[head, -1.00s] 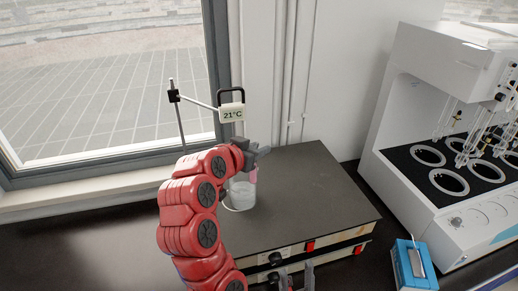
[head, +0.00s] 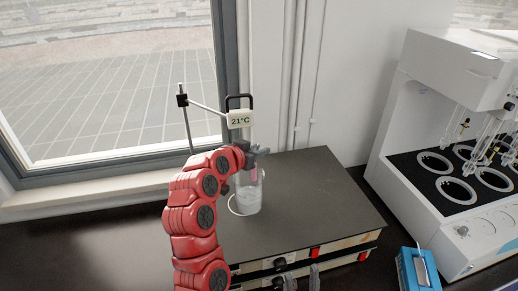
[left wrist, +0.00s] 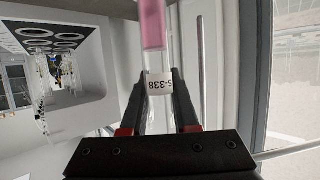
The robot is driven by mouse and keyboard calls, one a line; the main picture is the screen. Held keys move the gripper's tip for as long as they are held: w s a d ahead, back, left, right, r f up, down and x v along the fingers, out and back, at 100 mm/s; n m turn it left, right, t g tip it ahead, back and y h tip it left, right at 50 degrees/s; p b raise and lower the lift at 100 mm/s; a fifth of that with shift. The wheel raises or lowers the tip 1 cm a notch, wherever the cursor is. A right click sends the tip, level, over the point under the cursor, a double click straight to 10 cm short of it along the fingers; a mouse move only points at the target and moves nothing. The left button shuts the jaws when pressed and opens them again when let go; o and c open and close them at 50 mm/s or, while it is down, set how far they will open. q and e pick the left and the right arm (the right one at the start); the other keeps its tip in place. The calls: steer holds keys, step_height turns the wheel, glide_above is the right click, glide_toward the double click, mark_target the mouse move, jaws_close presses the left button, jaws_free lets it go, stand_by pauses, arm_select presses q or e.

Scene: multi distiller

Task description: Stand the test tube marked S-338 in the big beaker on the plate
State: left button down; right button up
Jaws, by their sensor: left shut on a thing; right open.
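The test tube marked S-338 (left wrist: 160,84) is clear, with pink contents and a white label, in the left wrist view. My left gripper (left wrist: 162,100) is shut on it around the label. In the head view this gripper (head: 258,153) is above the big beaker (head: 247,203), and the tube's pink part (head: 257,174) hangs below the fingers. The tube overlaps the beaker's upper part; I cannot tell whether its end is inside. The clear beaker stands on the dark plate (head: 315,190). My right gripper (head: 302,280) is open and empty at the bottom edge.
A 21°C display (head: 240,119) hangs from a thin stand (head: 187,125) behind the left arm. A white distiller (head: 420,125) with glassware stands at right, with a blue device (head: 418,270) in front. The plate's right half is clear.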

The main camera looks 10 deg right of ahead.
arm_select(q)
steer(key=shift+f+b, duration=2.05)
steer(key=shift+f, duration=0.95)
steer(key=c, duration=0.6)
jaws_free()
steer(key=shift+r, duration=0.15)
steer(key=shift+r+p, duration=0.3)
steer(key=shift+r, duration=2.1)
